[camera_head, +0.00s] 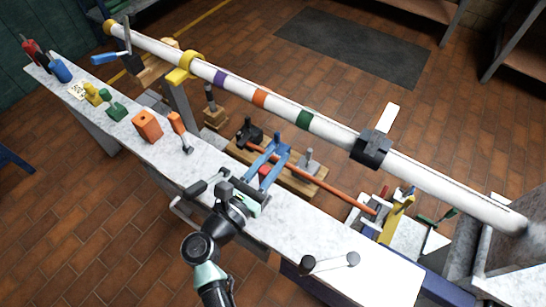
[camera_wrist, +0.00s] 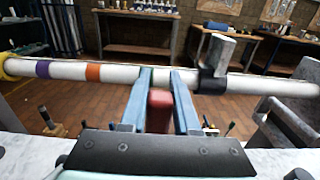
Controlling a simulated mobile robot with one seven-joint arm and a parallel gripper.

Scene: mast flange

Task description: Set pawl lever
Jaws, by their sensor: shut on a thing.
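My gripper (camera_head: 279,150) reaches over the bench's far edge with its two blue fingers over a wooden base (camera_head: 305,186). In the wrist view my gripper (camera_wrist: 161,72) has a red block (camera_wrist: 160,108) between its fingers, shut on it. Only a small part of the red block (camera_head: 264,171) shows in the head view. I cannot tell whether this block is the pawl lever's grip. A long orange-red rod (camera_head: 325,186) runs from a black bracket (camera_head: 249,132) on the base, under the fingers, to the right.
A white pole (camera_head: 330,130) with coloured bands crosses behind the bench (camera_head: 110,135). A black clamp (camera_head: 371,148) with a pale plate sits on it. A yellow bracket (camera_head: 396,216) stands at right. An orange block (camera_head: 147,125) and other small parts lie on the bench's left half.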

